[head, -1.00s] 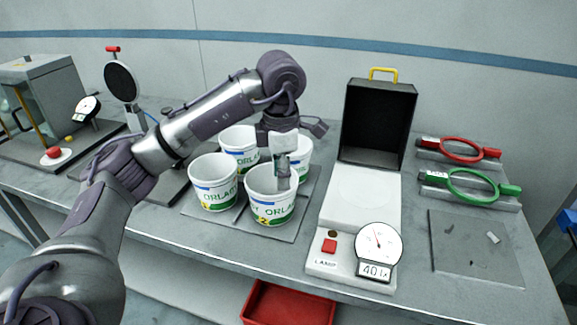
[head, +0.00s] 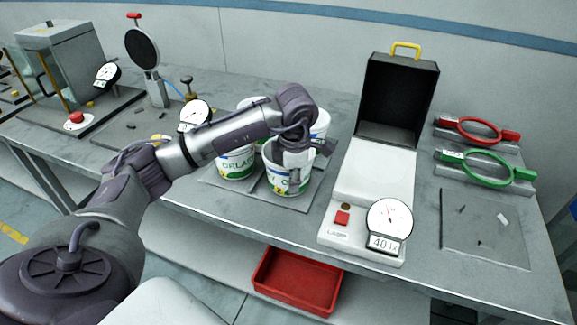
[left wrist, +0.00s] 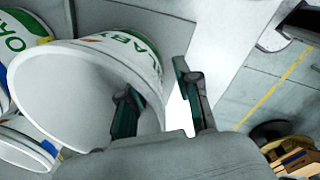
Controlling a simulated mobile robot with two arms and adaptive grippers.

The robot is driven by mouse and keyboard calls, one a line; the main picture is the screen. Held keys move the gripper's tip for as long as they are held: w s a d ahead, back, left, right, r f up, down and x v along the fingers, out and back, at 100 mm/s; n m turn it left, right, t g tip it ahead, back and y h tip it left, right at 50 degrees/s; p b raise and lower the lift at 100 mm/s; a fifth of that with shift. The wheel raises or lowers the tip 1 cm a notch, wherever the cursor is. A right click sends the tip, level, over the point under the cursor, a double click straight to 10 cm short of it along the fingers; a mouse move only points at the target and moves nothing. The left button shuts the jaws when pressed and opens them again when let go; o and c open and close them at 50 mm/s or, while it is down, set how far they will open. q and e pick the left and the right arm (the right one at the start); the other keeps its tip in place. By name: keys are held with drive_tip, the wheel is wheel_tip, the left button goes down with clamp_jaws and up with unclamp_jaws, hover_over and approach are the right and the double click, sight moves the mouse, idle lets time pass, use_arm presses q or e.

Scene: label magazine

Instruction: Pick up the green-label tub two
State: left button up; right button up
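Several white tubs with green lettering stand on a grey plate (head: 215,178). The front right tub (head: 277,183) is the one at my left gripper (head: 295,176); its yellow 2 showed earlier and is now hard to read. In the left wrist view, the tub (left wrist: 130,50) shows its wide mouth, with one finger inside the rim and the other outside. A gap shows between the wall and the outer finger, so the gripper is open, straddling the wall. Another tub (head: 236,166) is just left; two more behind are partly hidden by my arm. My right gripper is out of view.
A lamp box (head: 372,185) with a raised black lid and a dial stands close on the right. Red (head: 478,130) and green (head: 485,168) ring tools lie beyond it. A red bin (head: 297,282) is below the table. Gauges stand at left.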

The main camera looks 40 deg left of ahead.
use_arm(q)
drive_tip(key=shift+w+f, duration=0.1)
drive_tip(key=shift+f, duration=0.6)
clamp_jaws()
drive_tip(key=shift+r, duration=0.2)
